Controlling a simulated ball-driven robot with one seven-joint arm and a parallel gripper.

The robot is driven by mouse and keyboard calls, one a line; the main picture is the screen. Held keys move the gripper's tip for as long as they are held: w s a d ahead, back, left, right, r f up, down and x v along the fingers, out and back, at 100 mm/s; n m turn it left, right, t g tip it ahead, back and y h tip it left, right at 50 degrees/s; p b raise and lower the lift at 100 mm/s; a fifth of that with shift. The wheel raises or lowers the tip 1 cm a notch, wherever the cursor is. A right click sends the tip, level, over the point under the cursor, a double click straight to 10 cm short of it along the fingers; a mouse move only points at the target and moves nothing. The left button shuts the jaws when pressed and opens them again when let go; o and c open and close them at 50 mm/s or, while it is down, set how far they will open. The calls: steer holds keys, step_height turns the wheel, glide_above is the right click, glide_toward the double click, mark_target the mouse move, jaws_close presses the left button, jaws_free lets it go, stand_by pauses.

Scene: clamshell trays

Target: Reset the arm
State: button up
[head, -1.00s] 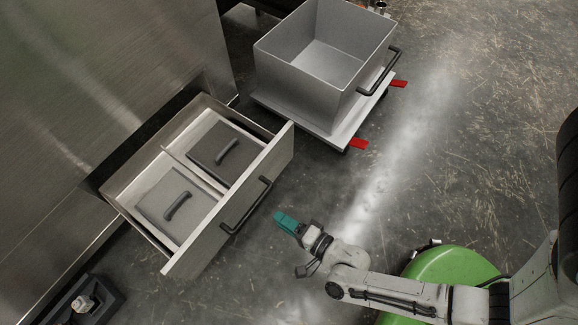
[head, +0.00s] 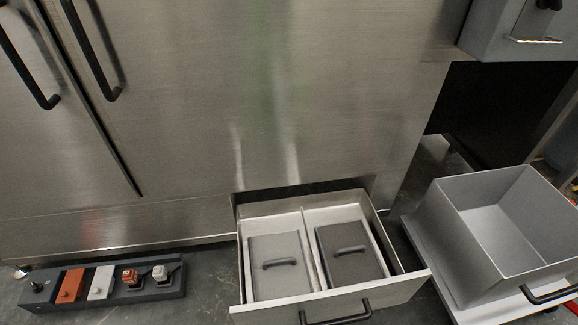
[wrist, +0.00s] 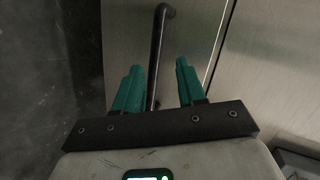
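My gripper (wrist: 159,80) shows in the wrist view with its two teal fingers apart. The gap between them holds nothing that I can see gripped. A black bar handle (wrist: 157,50) on a metal front appears beyond and between the fingers; I cannot tell how far off it is. My arm is out of the head view. The drawer (head: 405,287) stands open at the foot of the steel cabinet, with two grey lidded trays (head: 278,285) (head: 348,262) side by side inside, each with a dark handle.
A grey open bin (head: 440,215) on a white wheeled platform (head: 425,250) stands right of the drawer. A dark rack (head: 148,292) with several small items lies on the floor at left. Tall cabinet doors with black handles (head: 90,50) rise behind.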

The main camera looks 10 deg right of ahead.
steer(key=s+d+r+n+g+h, duration=0.3)
steer(key=s+d+r+n+g, duration=0.7)
steer(key=d+r+n+g, duration=0.2)
step_height(320, 180, up, 30)
steer(key=p, duration=3)
steer(key=shift+a+f, duration=0.2)
